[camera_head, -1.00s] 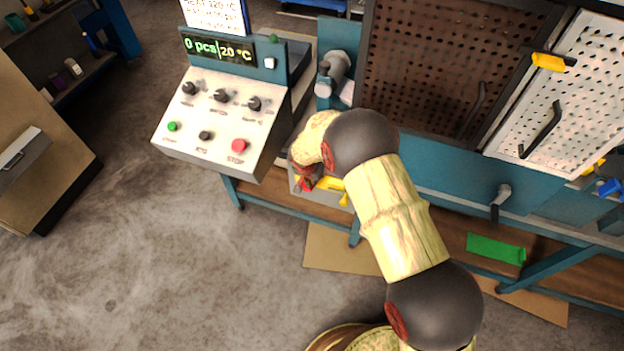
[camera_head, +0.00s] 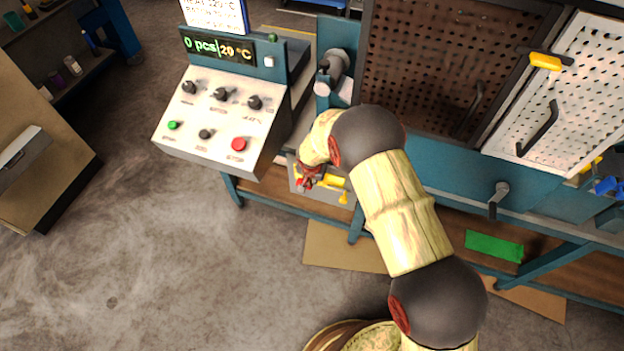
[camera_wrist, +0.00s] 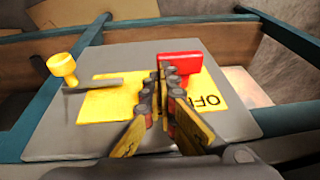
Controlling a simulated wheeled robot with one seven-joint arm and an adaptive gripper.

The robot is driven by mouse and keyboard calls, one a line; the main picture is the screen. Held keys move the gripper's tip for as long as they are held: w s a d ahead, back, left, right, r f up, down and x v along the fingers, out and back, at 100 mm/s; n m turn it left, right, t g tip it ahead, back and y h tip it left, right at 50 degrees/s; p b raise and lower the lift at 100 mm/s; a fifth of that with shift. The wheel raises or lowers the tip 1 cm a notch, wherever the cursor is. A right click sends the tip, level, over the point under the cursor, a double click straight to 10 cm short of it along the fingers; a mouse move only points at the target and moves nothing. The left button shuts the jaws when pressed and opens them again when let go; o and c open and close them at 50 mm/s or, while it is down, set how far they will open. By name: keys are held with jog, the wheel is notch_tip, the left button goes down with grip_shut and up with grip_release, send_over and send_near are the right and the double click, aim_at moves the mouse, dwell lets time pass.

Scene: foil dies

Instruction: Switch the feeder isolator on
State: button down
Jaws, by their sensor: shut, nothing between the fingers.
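The isolator is a grey box with a yellow plate (camera_wrist: 98,104) on its face; the letters "OF" show at the plate's right end, the rest hidden by my gripper. A red block (camera_wrist: 180,62) stands at the far edge of the plate. A grey lever with a yellow knob (camera_wrist: 62,66) lies across the plate's left end. My gripper (camera_wrist: 166,72) is shut and empty over the plate, its tips just left of the red block; I cannot tell whether they touch it. In the head view the yellow knob (camera_head: 343,198) shows right of my gripper (camera_head: 307,181).
A sloped control panel (camera_head: 215,125) with knobs and buttons stands left of the isolator. Perforated guard doors (camera_head: 450,70) with handles rise at the right. Teal frame bars (camera_wrist: 60,82) run around the isolator. Open floor (camera_head: 150,270) lies at the front left.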

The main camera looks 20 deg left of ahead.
jog(key=shift+d+f, duration=0.1)
jog(key=shift+d, duration=0.2)
dwell(1.0)
jog(key=shift+w+d+y+p, duration=0.15)
jog(key=shift+w+y+p, duration=0.15)
jog(key=shift+p, duration=0.1)
dwell(0.3)
jog(key=shift+w+d+r+t+y+p, duration=0.2)
jog(key=shift+w+t+y+p, duration=0.3)
jog(key=shift+p, duration=1.8)
jog(key=shift+w+p, duration=0.2)
jog(key=shift+p, duration=1.05)
jog(key=shift+s+d+f+m+y+p, duration=0.15)
jog(key=shift+m+y+p, duration=0.25)
jog(key=shift+p, duration=0.95)
jog(key=shift+s+f+y+p, duration=0.25)
jog(key=shift+y+p, duration=0.25)
jog(key=shift+p, duration=0.5)
jog(key=shift+s+f+y+p, duration=0.3)
jog(key=shift+s+f+p, duration=0.05)
jog(key=shift+s+p, duration=0.15)
jog(key=shift+s+f+y, duration=0.1)
jog(key=shift+f+y, duration=0.05)
jog(key=shift+y, duration=0.25)
